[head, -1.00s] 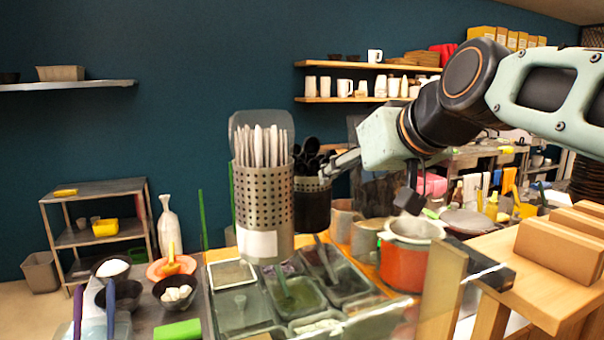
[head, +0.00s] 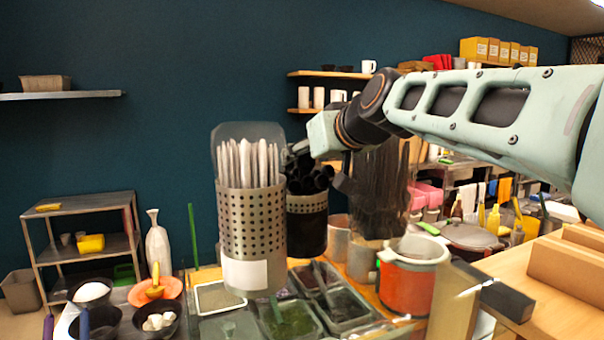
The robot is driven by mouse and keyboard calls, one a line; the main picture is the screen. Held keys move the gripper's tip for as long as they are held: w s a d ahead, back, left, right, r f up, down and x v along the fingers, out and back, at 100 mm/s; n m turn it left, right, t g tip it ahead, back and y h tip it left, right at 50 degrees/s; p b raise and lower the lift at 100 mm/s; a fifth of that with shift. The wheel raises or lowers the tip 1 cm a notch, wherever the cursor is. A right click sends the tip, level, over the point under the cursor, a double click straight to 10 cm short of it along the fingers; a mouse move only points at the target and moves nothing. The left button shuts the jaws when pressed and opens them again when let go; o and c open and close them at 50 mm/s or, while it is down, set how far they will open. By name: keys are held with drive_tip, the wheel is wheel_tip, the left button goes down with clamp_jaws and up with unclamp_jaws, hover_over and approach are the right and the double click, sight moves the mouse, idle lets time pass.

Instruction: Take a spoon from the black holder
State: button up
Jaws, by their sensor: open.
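The black holder (head: 307,226) is a perforated cylinder with several black spoons (head: 309,177) standing upright in it. It stands behind and to the right of a silver perforated holder (head: 252,217). My gripper (head: 296,152) is at the top of the black spoons, coming in from the right. Its fingers are partly lost among the dark spoons and behind the white utensils. It is open, and I cannot tell whether a spoon lies between the fingers.
The silver holder is full of white utensils (head: 247,163) and stands close in front. Topping trays (head: 288,319) lie below. An orange pot (head: 411,272) is to the right, and wooden blocks (head: 570,262) lie on the right counter. A grey shelf rack (head: 85,240) stands at the left.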

drive_tip(key=shift+x, duration=1.2)
drive_tip(key=shift+c, duration=0.2)
drive_tip(key=c, duration=0.9)
drive_tip(key=shift+s+d+r+p, duration=0.1)
drive_tip(key=shift+r+p, duration=2.15)
drive_tip(key=shift+r, duration=4.75)
drive_tip(key=shift+s+r+p, duration=0.1)
drive_tip(key=shift+r+p, duration=2.15)
drive_tip(key=shift+r, duration=4.75)
